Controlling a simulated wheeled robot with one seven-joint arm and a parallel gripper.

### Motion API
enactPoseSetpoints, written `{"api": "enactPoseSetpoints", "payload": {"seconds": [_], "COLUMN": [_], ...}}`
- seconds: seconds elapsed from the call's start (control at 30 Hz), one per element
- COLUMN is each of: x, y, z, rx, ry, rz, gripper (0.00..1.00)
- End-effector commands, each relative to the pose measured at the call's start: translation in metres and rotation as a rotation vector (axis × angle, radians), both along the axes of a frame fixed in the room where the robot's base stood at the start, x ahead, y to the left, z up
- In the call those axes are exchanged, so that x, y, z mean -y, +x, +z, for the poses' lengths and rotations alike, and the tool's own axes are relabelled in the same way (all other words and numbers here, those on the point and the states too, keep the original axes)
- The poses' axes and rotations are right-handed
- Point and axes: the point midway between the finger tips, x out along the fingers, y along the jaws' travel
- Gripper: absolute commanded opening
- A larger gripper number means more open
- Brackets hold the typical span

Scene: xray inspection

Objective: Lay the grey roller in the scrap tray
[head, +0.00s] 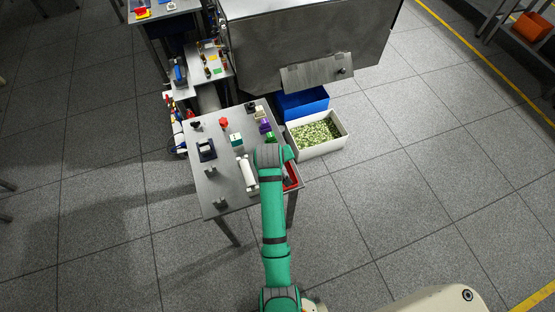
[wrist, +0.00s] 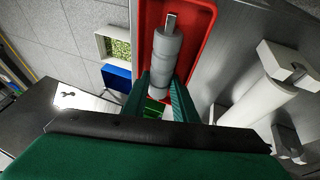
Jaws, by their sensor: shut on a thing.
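The grey roller (wrist: 167,46), with a metal shaft end sticking out, shows in the wrist view between the green fingers of my gripper (wrist: 161,86). My gripper is shut on the roller near its lower end. Behind the roller in that view is the red scrap tray (wrist: 204,62), and the roller lines up lengthwise with it. I cannot tell whether the roller touches the tray floor. In the head view the tray (head: 291,178) shows only partly at the table's right edge; my arm hides the rest, the fingers and the roller.
A white roller (head: 247,173) rests on supports just left of my arm; it is at right in the wrist view (wrist: 268,97). Several small parts sit on the metal table (head: 228,190). A blue bin (head: 303,103) and a white bin of green bits (head: 318,135) stand beyond.

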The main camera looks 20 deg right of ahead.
Motion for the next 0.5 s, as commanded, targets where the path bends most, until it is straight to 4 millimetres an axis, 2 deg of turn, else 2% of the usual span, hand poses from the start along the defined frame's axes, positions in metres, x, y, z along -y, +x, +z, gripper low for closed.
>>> {"api": "enactPoseSetpoints", "payload": {"seconds": [0.23,0.27,0.5], "x": [0.0,-0.0001,-0.0014], "y": [0.0001,-0.0003,-0.0008], "z": [-0.0042,-0.005,-0.0068], "rx": [0.0,-0.001,-0.005], "ry": [0.0,0.001,0.003], "rz": [0.0,0.0,0.002], "gripper": [0.03,0.33,0.33]}}
